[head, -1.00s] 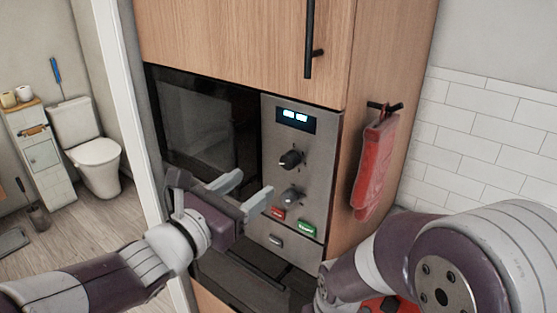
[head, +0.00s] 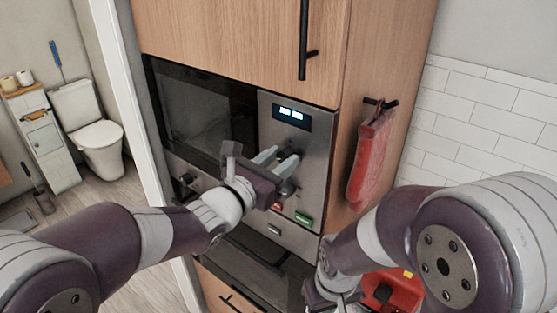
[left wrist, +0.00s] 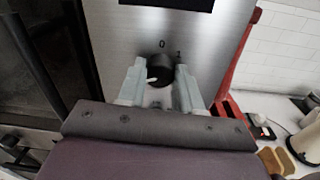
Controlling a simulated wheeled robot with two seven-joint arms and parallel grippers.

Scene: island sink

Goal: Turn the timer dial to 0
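The black timer dial (left wrist: 161,70) sits on the steel oven panel (left wrist: 112,45), under a printed 0 in the left wrist view. Its white pointer mark is turned to the left and slightly down, away from the 0. My left gripper (left wrist: 160,84) is open, with one pale finger on each side of the dial; I cannot tell whether they touch it. In the head view my left gripper (head: 279,160) is at the panel and its fingers hide the dial. My right gripper (head: 335,293) is low in the head view, partly cut off, its fingers unclear.
A lit display (head: 291,113) is above the dial. A red cloth (head: 368,160) hangs on the cabinet side to the right. A dark oven door (head: 205,110) is at left.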

